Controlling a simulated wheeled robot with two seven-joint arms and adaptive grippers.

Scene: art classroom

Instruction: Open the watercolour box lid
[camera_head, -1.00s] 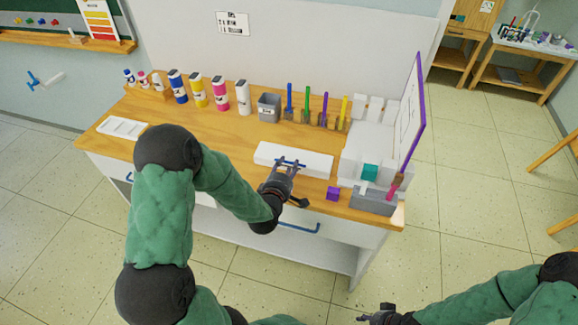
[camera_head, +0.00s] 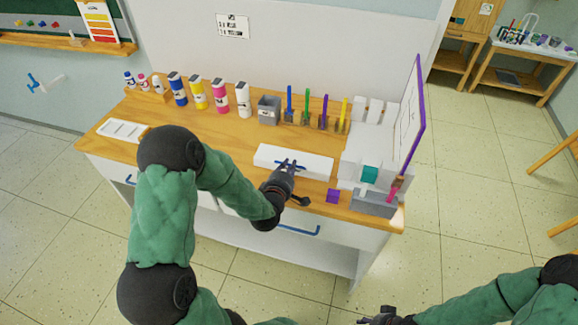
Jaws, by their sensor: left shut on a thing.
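The watercolour box (camera_head: 312,164) is a long white box lying on the wooden counter, near the front edge. Its lid looks shut. A blue handle on it shows at my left gripper's fingertips. My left gripper (camera_head: 288,167) reaches over the box's front side and is shut on the blue handle; its fingers partly hide it. My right gripper (camera_head: 378,317) is at the bottom edge of the view, away from the counter, and its fingers are too small and cut off to judge.
Paint bottles (camera_head: 220,96), a grey bin (camera_head: 269,109) and several upright brushes (camera_head: 307,106) line the back of the counter (camera_head: 215,140). A white tray (camera_head: 123,130) lies at left. White blocks, a purple-edged board (camera_head: 414,115) and a purple cube (camera_head: 333,196) stand at right.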

